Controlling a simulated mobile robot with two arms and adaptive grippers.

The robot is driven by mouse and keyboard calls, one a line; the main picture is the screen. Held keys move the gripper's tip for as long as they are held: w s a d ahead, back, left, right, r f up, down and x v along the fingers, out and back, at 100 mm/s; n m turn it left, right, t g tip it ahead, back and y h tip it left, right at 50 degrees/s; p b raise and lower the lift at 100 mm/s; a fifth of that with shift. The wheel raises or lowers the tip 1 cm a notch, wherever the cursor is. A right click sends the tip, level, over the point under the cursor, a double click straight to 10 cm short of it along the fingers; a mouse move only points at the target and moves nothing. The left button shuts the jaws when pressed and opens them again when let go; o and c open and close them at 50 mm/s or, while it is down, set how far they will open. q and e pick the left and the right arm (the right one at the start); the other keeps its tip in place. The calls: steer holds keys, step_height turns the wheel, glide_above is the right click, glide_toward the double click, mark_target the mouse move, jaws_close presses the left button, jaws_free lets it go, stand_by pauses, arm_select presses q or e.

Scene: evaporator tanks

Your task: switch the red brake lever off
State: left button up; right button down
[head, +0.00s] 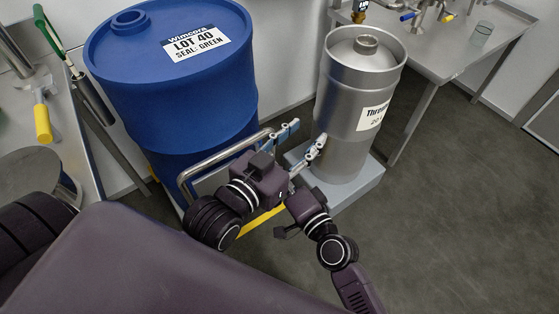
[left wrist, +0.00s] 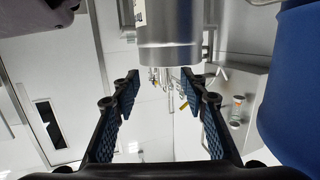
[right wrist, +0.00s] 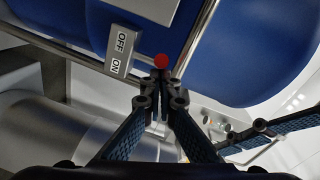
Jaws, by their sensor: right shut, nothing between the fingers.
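The brake lever's red knob (right wrist: 161,60) shows in the right wrist view, beside a grey plate (right wrist: 122,48) marked OFF and ON. Its arm is mostly hidden behind my fingers. My right gripper (right wrist: 161,88) is shut and empty, its tips right at the knob; I cannot tell whether they touch it. The lever is not visible in the head view. My left gripper (head: 300,140) is open and empty between the blue drum and the steel keg. It also shows open in the left wrist view (left wrist: 160,88).
A blue drum (head: 180,80) stands behind a bent metal handle (head: 215,155). A steel keg (head: 345,100) stands on a grey base (head: 365,185) close to my left gripper. A steel table (head: 455,55) is at the back right. The floor (head: 460,220) at right is clear.

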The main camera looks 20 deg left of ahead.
arm_select(q)
steer(key=f+g, duration=0.1)
steer(key=f, duration=0.2)
steer(key=shift+s+a+g, duration=0.1)
steer(key=shift+s+g, duration=0.3)
arm_select(e)
steer(key=shift+s+a, duration=0.45)
steer(key=shift+s, duration=0.15)
arm_select(q)
steer(key=shift+f, duration=0.1)
arm_select(e)
steer(key=shift+s+a+f, duration=0.1)
steer(key=shift+s, duration=0.05)
arm_select(q)
steer(key=shift+s, duration=0.1)
arm_select(e)
steer(key=v, duration=1.2)
steer(key=shift+w+d, duration=0.3)
steer(key=shift+w, duration=0.05)
steer(key=shift+w, duration=0.1)
